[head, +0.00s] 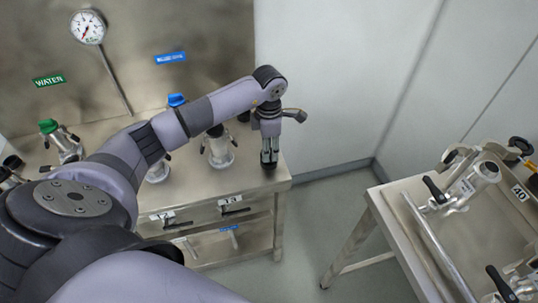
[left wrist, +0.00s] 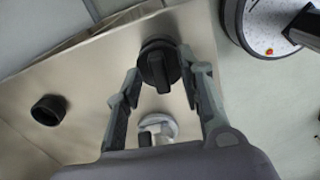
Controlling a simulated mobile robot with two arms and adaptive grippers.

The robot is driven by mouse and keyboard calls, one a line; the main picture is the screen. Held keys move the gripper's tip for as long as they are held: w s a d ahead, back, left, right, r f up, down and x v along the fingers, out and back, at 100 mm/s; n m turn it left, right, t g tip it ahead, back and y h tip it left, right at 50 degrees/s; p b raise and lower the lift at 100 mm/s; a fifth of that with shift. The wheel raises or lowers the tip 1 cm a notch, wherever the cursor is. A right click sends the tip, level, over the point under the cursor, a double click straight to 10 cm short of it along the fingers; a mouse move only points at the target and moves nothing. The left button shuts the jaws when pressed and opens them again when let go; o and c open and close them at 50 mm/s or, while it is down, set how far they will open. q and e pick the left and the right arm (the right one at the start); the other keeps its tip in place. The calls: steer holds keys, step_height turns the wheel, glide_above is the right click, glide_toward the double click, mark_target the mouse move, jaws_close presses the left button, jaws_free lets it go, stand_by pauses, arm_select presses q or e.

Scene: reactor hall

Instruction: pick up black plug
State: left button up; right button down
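The black plug (left wrist: 158,66) is round with a raised bar grip. In the left wrist view it lies between the fingertips of my left gripper (left wrist: 160,72), close to both. The fingers are spread apart, and I see no clear grip on the plug. In the head view my left gripper (head: 268,158) points down at the right end of the steel bench (head: 281,178), and the plug is largely hidden at its fingertips. My right gripper is in neither view.
Silver valve fittings, one with a blue cap (head: 177,100) and one with a green cap (head: 48,126), stand further left. A second table (head: 393,207) with fittings is at right, with floor between.

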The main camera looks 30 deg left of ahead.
arm_select(q)
jaws_close()
steer(key=shift+r, duration=0.15)
stand_by(0.4)
